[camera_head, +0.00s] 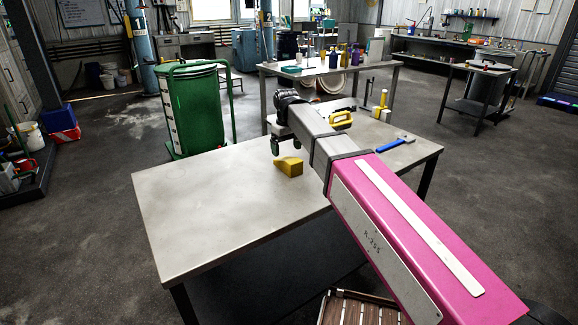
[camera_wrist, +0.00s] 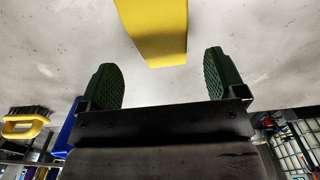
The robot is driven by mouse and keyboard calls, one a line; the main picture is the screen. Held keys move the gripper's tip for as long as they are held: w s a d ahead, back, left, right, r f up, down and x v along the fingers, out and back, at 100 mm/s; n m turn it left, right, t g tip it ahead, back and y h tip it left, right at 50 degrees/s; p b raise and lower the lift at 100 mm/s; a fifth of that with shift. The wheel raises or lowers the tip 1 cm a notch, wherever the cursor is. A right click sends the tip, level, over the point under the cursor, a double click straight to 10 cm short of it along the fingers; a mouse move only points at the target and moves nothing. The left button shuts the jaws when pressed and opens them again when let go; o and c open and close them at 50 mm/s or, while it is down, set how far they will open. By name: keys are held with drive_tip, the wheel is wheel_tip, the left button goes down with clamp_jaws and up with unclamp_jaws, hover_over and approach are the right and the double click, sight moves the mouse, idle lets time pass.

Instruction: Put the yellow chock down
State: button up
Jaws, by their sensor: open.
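The yellow chock (camera_head: 289,166) rests on the grey table top (camera_head: 205,205), near the middle of the table. It is a wedge-shaped block. In the wrist view the chock (camera_wrist: 152,30) lies on the pale surface beyond my fingertips, between their lines, and its far end is cut off by the frame. My gripper (camera_head: 275,145) is just behind and above the chock in the head view. In the wrist view my gripper's two green ridged fingers (camera_wrist: 161,80) are spread apart with nothing between them. They look apart from the chock.
A yellow-handled brush (camera_head: 340,119) and a blue-handled hammer (camera_head: 395,144) lie on the table's right part, beyond my arm. A green drum cart (camera_head: 195,108) stands behind the table. The table's left half is bare. A second table (camera_head: 335,72) with bottles stands behind.

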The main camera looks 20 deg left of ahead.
sight(286, 158)
wheel_tip(286, 158, down, 5)
drive_tip(key=shift+s, duration=0.15)
drive_tip(key=c, duration=1.2)
drive_tip(key=shift+r, duration=0.1)
